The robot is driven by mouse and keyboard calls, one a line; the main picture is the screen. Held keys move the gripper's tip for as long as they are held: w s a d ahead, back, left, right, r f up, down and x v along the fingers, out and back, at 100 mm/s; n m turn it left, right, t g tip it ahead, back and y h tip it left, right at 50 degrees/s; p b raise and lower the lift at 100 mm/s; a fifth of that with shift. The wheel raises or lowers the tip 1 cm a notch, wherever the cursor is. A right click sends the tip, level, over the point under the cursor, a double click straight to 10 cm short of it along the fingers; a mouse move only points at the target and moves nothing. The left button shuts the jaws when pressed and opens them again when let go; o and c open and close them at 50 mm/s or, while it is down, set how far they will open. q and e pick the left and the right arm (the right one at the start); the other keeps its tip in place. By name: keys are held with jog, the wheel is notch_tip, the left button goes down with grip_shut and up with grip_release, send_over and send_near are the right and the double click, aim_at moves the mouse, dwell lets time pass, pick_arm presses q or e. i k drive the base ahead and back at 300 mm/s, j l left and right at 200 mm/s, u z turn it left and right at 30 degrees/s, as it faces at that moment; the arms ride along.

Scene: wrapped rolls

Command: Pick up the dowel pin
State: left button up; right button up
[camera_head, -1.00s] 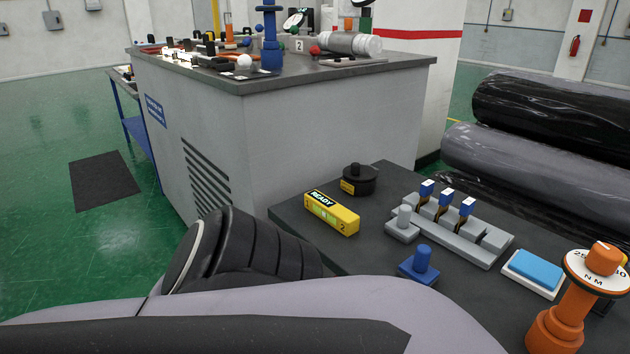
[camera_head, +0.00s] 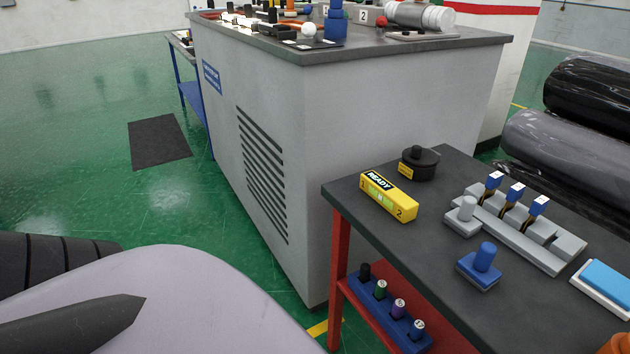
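I cannot tell for sure which thing is the dowel pin. A short grey upright cylinder (camera_head: 467,208) stands on a grey block at the left end of a stepped grey fixture (camera_head: 525,240). A blue upright cylinder (camera_head: 485,257) stands on a blue base (camera_head: 478,273) in front of it. Both are on the dark tabletop of a red-legged bench (camera_head: 350,205) at the right. Neither gripper shows; only dark and lavender parts of my own body fill the lower left.
The tabletop also holds a yellow READY box (camera_head: 388,199), a black round knob (camera_head: 419,162) and a blue-topped white pad (camera_head: 606,283). A blue rack (camera_head: 390,316) with several coloured pegs sits on the lower shelf. A large grey cabinet (camera_head: 400,110) stands behind. Green floor (camera_head: 90,190) is free at left.

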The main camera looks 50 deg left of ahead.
aim_at(365, 270)
jog(key=i+j+u, duration=0.15)
jog(key=u, duration=0.25)
jog(key=i+j+u, duration=0.1)
jog(key=u, duration=0.25)
jog(key=i+u, duration=0.2)
jog(key=u, duration=0.2)
jog(key=i+z, duration=0.15)
jog(key=z, duration=0.25)
jog(key=i+j+z, duration=0.1)
jog(key=z, duration=0.35)
jog(key=i, duration=0.05)
